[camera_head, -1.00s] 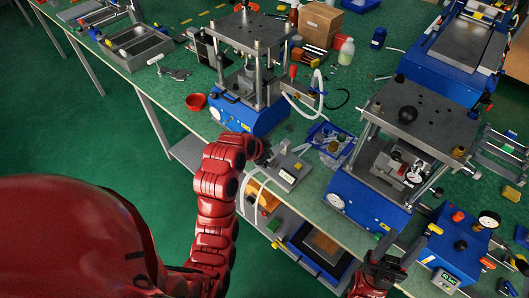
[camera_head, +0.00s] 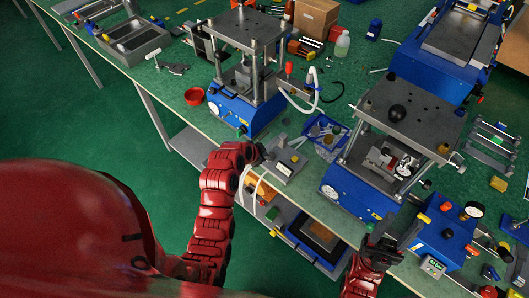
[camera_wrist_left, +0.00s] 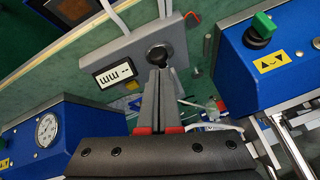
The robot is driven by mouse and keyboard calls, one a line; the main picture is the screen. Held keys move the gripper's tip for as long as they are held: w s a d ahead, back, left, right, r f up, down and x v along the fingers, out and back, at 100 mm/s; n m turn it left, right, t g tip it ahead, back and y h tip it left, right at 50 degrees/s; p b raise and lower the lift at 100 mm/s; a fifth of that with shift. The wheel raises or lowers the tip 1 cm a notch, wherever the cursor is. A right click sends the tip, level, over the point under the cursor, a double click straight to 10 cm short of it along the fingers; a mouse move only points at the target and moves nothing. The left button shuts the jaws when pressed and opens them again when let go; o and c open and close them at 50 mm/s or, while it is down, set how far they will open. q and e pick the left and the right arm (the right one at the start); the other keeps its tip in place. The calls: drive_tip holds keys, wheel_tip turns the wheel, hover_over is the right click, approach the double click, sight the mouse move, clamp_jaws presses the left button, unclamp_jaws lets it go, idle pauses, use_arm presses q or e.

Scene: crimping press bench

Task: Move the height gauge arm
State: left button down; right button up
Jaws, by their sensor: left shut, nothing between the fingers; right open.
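A flat grey unit (camera_head: 284,168) with a small yellow label lies near the front edge of the bench, between the two presses. In the left wrist view the grey unit (camera_wrist_left: 178,36) shows a display marked "mm" (camera_wrist_left: 113,73) and a black round knob (camera_wrist_left: 158,52). I cannot tell for sure which part is the height gauge arm. My left gripper (camera_head: 262,152) is at the unit's left side. In the wrist view its fingers (camera_wrist_left: 157,76) are shut and empty, with tips right at the knob; contact is unclear. My right gripper (camera_head: 384,246) is open in front of the right press.
A blue press (camera_head: 245,105) stands behind the grey unit, and another blue press (camera_head: 360,190) to its right. A blue tray (camera_head: 322,132) of small parts lies just behind it. A red cup (camera_head: 194,96) sits on the left. A blue gauge box (camera_head: 445,238) stands at the right.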

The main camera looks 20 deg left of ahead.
use_arm(q)
drive_tip(key=b, duration=0.1)
drive_tip(key=f+b, duration=0.1)
drive_tip(key=b, duration=0.1)
drive_tip(key=shift+s+a+f, duration=0.2)
drive_tip(key=shift+f, duration=0.1)
drive_tip(key=shift+s+r, duration=0.1)
